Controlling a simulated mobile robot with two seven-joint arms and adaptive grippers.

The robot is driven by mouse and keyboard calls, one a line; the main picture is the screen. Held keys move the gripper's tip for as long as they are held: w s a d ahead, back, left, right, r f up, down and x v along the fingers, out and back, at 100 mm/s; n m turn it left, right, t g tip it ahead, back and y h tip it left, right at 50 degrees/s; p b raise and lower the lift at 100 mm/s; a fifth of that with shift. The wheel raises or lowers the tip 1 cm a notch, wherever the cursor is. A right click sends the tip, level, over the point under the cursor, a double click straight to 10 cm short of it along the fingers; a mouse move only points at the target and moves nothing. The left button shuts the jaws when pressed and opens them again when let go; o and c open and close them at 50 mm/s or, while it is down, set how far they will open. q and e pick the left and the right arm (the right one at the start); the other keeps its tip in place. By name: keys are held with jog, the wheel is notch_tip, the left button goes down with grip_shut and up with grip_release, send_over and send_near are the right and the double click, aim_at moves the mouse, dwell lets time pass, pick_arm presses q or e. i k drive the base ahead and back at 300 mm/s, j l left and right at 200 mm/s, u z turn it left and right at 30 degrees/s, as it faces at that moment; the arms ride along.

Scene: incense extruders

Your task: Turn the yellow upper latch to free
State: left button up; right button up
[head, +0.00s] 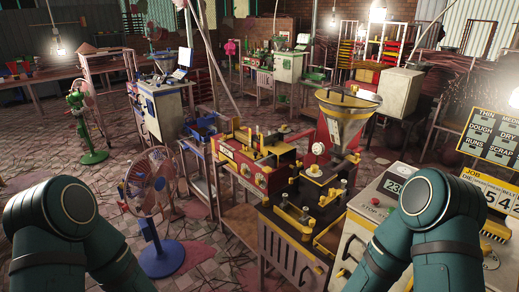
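An incense extruder stands at the centre right, with a pale hopper with a yellow rim (347,112) on top and a red body (316,158) below it. Its dark front part carries several small yellow pieces (292,214), knobs and bars. These are too small to tell which one is the upper latch or how it is turned. Only the teal links of my two arms show, at the lower left and lower right. Both of my grippers are out of the picture.
A pale control box (381,207) stands right of the extruder, partly behind my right arm. A second red machine (243,172) is to its left. A blue fan (150,185) and a green fan (87,130) stand on the tiled floor.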

aim_at(319, 270)
jog(key=i+z, duration=0.2)
jog(key=z, duration=0.15)
jog(key=i+z, duration=0.15)
jog(key=z, duration=0.2)
